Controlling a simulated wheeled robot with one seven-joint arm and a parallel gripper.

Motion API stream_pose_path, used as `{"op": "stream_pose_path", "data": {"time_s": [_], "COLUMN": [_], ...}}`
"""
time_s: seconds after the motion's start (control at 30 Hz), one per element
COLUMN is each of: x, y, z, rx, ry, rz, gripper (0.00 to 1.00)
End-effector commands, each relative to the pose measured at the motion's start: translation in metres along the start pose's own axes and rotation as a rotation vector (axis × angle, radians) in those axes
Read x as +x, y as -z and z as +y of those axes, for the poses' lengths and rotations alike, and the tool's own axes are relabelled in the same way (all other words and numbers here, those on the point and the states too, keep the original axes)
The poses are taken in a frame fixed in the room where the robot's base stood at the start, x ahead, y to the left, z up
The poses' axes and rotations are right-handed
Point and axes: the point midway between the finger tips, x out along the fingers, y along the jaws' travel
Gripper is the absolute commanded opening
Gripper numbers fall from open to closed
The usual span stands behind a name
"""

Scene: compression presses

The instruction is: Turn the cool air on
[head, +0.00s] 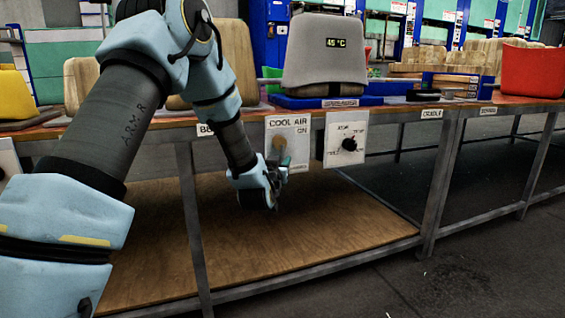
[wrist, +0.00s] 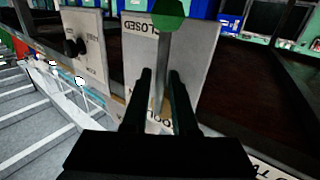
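The white panel (head: 300,128) labelled "COOL AIR ON" hangs from the table's front edge. Its lever has a brownish pivot (head: 279,143) and a green end (head: 286,160) pointing down. In the wrist view, which looks turned over, the panel (wrist: 195,60) shows the word "CLOSED" beside the green end (wrist: 168,14) of the metal shaft (wrist: 163,60). My gripper (wrist: 160,74) has its two black fingers apart, one on each side of the shaft in the picture. I cannot tell whether they touch it. In the head view my gripper (head: 277,182) is just below the panel.
A second panel (head: 336,155) with a black knob (head: 349,144) hangs to the right; it also shows in the wrist view (wrist: 92,22). A grey unit (head: 325,70) reading 45 °C stands on the table above. A wooden lower shelf (head: 330,235) and metal legs (head: 440,185) lie below.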

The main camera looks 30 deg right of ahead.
Motion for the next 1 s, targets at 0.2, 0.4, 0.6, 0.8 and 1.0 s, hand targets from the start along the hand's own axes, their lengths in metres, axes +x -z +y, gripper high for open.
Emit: {"op": "stream_pose_path", "data": {"time_s": [0.2,0.4,0.6,0.8,1.0], "x": [0.0076,0.0073,0.0072,0.0071,0.007], "y": [0.0,0.0001,0.0001,0.0001,0.0], "z": [-0.0002,-0.0002,-0.0002,-0.0002,-0.0002], "rx": [0.0,0.001,0.001,0.001,0.001], "ry": [0.0,0.0,0.0,0.0,0.0], "rz": [0.0,0.0,0.0,0.0,0.0], "gripper": [0.26,0.24,0.01,0.0,0.0]}}
